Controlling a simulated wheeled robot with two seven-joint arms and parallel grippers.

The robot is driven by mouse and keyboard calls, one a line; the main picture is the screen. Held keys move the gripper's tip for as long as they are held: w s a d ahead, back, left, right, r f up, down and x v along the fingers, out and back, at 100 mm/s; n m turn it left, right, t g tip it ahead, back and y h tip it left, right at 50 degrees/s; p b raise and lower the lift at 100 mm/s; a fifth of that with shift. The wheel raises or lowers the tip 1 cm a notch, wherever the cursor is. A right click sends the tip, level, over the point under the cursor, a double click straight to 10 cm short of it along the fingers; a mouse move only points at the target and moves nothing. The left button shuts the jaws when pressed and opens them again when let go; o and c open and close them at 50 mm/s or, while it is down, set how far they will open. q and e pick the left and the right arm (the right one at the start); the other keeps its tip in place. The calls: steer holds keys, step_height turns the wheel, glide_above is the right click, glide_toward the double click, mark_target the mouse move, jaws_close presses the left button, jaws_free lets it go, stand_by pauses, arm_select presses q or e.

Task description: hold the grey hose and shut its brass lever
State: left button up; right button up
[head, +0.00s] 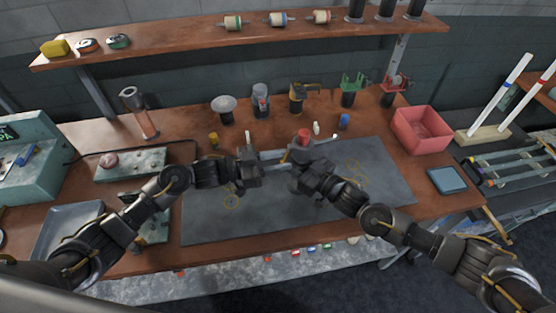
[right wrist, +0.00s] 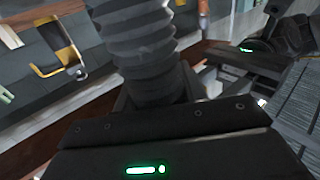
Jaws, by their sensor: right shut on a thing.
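Between my two grippers in the head view lies a narrow pale-grey length (head: 272,155), taken as the grey hose. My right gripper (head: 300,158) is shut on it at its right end. The brass lever cannot be made out; it is too small or hidden by the grippers. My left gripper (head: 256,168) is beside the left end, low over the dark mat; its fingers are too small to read. In the right wrist view a thick grey ribbed shape (right wrist: 140,40) rises behind the dark gripper body; I cannot tell what it is.
The dark mat (head: 215,225) is mostly clear and bears yellow rings. Behind it stand a red cup-like thing (head: 303,135), a grey mushroom-shaped stand (head: 224,107) and several holders. A red bin (head: 422,130) is at the right, a grey tray (head: 65,228) at the left.

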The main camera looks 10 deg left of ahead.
arm_select(q)
jaws_close()
steer(key=shift+d+f+h, duration=0.15)
steer(key=shift+d+h, duration=0.05)
steer(key=shift+h, duration=0.4)
jaws_free()
steer(key=shift+a, duration=0.1)
steer(key=v, duration=1.1)
steer(key=shift+s+a, duration=0.2)
steer(key=shift+a, duration=0.15)
